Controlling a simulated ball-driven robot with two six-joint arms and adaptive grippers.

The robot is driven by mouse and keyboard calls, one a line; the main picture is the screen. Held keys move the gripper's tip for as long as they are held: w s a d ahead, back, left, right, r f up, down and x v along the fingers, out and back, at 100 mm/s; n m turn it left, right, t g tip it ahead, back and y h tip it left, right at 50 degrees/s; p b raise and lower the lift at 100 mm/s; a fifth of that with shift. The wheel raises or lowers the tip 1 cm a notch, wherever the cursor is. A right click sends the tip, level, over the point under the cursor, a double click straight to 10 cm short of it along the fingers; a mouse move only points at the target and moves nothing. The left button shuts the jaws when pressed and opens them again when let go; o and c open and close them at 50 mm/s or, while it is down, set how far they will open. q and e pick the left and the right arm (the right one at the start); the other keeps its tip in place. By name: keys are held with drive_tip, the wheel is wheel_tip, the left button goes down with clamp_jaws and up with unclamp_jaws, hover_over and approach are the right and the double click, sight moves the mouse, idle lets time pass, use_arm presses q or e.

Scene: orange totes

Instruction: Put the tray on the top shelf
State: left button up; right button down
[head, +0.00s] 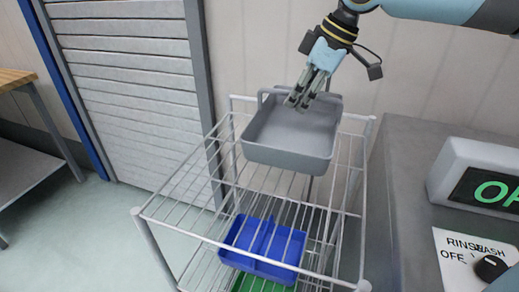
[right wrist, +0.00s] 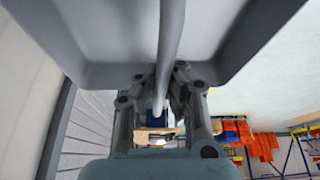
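The grey tray (head: 288,158) is an open, shallow box with a loop handle on its far side. It shows over the rear part of the wire rack's top shelf (head: 190,207), tilted in the picture. I cannot tell whether its underside touches the wires. My right gripper (head: 298,101) comes down from above and is shut on the tray's handle. In the right wrist view the grey tray (right wrist: 230,30) fills the top, with the handle running between the fingers (right wrist: 160,100). My left gripper is not in view.
Blue trays (head: 262,247) and a green one (head: 262,284) sit on a lower shelf. The front of the top shelf is bare. A grey machine (head: 412,215) with a lit display stands close on the right. A shutter (head: 130,90) and a wooden-topped table (head: 15,78) are left.

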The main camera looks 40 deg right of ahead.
sight(257, 139)
drive_tip(key=w+a+f, duration=0.1)
drive_tip(key=a, duration=0.1)
drive_tip(key=w+a+f, duration=0.3)
drive_tip(key=a, duration=0.2)
drive_tip(key=shift+w+a+f+b, duration=0.1)
drive_tip(key=shift+w+f+b, duration=0.15)
drive_tip(key=shift+w+b, duration=0.1)
wheel_tip(257, 139, down, 4)
drive_tip(key=shift+f, duration=0.1)
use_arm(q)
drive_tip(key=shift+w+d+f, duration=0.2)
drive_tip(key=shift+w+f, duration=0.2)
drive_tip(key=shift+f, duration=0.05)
use_arm(e)
drive_tip(key=c, duration=2)
unclamp_jaws()
drive_tip(key=shift+c, duration=0.2)
drive_tip(key=o, duration=0.6)
drive_tip(key=shift+s, duration=0.1)
drive_tip(key=shift+c, duration=0.2)
use_arm(q)
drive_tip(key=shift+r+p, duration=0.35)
drive_tip(key=shift+p, duration=0.05)
use_arm(e)
drive_tip(key=v, duration=1.2)
